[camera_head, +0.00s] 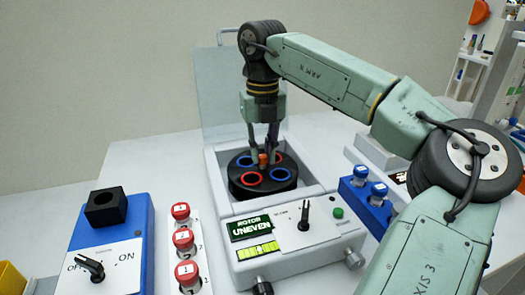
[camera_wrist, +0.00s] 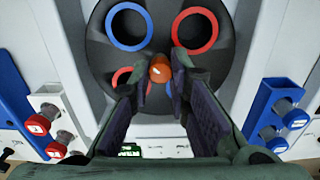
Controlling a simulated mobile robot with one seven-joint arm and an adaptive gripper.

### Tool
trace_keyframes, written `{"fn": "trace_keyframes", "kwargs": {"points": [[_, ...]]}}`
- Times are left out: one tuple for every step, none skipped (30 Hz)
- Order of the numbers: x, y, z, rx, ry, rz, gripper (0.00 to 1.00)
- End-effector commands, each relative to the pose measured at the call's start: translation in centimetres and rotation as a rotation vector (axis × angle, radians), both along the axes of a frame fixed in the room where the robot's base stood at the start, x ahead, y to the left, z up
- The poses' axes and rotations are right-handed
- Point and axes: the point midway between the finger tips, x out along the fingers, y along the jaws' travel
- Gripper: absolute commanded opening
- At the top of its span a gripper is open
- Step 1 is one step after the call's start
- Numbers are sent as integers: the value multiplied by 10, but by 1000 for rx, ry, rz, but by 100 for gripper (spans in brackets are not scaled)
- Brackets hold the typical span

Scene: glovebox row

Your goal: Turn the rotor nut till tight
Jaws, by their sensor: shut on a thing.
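The rotor nut (camera_head: 263,158) is a small orange knob at the centre of the black rotor (camera_head: 262,190), inside the open centrifuge (camera_head: 228,200). The nut also shows in the wrist view (camera_wrist: 160,68), with a pale mark on its top. My gripper (camera_head: 264,150) points down over the rotor, its fingertips on either side of the nut and shut on it. The fingers also show in the wrist view (camera_wrist: 161,78) and hide part of the rotor. The rotor has red and blue rings around its holes. The centrifuge display (camera_head: 250,229) reads "ROTOR UNEVEN".
The raised lid (camera_head: 222,90) stands behind the rotor. A white rack (camera_head: 196,255) with red-capped tubes stands left of the centrifuge, a blue rack (camera_head: 360,197) with blue-capped tubes right. A blue box (camera_head: 140,225) with an ON/OFF knob is at the front left.

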Motion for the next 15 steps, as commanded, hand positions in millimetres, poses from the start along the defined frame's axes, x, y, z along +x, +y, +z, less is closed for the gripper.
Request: {"fn": "trace_keyframes", "kwargs": {"points": [[1, -1, 1, 0, -6, -20, 0], [1, -1, 1, 0, -6, -32, 0], [1, -1, 1, -1, -5, -45, 0], [1, -1, 1, -1, -5, -57, 0], [1, -1, 1, -1, -5, -68, 0], [1, -1, 1, -2, -6, -82, 0], [1, -1, 1, -2, -6, -93, 0], [1, -1, 1, -2, -6, -104, 0], [1, -1, 1, -2, -6, -118, 0], [1, -1, 1, -2, -6, -129, 0], [1, -1, 1, -2, -6, -140, 0], [1, -1, 1, -2, -6, -154, 0], [1, -1, 1, -1, -5, -165, 0], [1, -1, 1, -1, -5, -175, 0], [1, -1, 1, 0, -5, -189, 0]]}}
